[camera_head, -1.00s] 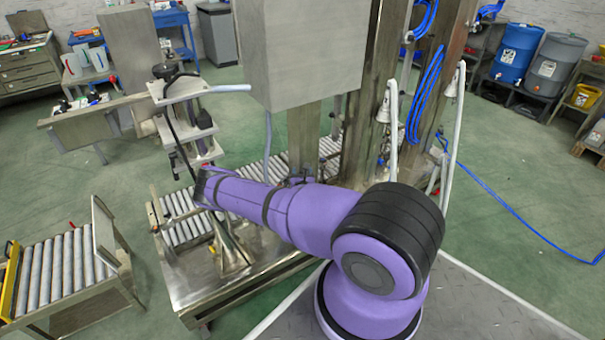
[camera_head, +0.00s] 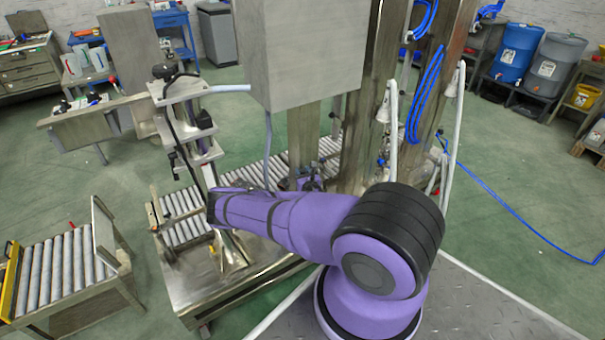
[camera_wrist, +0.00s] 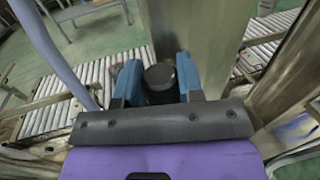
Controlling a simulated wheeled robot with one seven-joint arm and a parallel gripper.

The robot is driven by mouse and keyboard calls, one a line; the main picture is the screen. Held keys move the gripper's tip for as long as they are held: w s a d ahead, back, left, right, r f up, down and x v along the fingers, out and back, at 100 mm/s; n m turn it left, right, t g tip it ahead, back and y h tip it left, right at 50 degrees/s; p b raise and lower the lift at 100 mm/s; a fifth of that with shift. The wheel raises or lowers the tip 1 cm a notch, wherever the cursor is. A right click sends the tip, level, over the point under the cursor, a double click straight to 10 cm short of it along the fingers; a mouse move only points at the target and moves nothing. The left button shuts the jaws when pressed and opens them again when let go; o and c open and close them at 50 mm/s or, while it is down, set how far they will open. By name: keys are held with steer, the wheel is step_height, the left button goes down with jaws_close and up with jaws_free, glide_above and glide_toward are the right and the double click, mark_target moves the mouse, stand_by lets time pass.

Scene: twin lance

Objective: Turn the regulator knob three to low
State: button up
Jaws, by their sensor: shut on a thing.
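In the wrist view my gripper (camera_wrist: 158,84) has its two blue fingers on either side of a dark round knob (camera_wrist: 159,75), and it is shut on it. The knob's top faces the camera, and I see no pointer or marking on it. A steel post stands right behind the knob. In the head view my purple arm reaches left toward the machine, and the fingers and the knob are hidden there. I cannot tell from these views which number the knob bears.
A large steel cabinet (camera_head: 303,50) hangs above my arm. A roller conveyor (camera_head: 182,210) runs beneath, with a separate roller table (camera_head: 62,262) at left. A bracket with a black knob (camera_head: 165,70) stands left of the cabinet.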

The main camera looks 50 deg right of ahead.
steer(key=shift+n+t+y, duration=0.3)
steer(key=shift+n+y, duration=0.2)
steer(key=shift+y, duration=0.2)
steer(key=o, duration=0.9)
steer(key=shift+s, duration=0.1)
steer(key=v, duration=1)
steer(key=shift+s+a+f, duration=0.1)
steer(key=shift+s, duration=0.2)
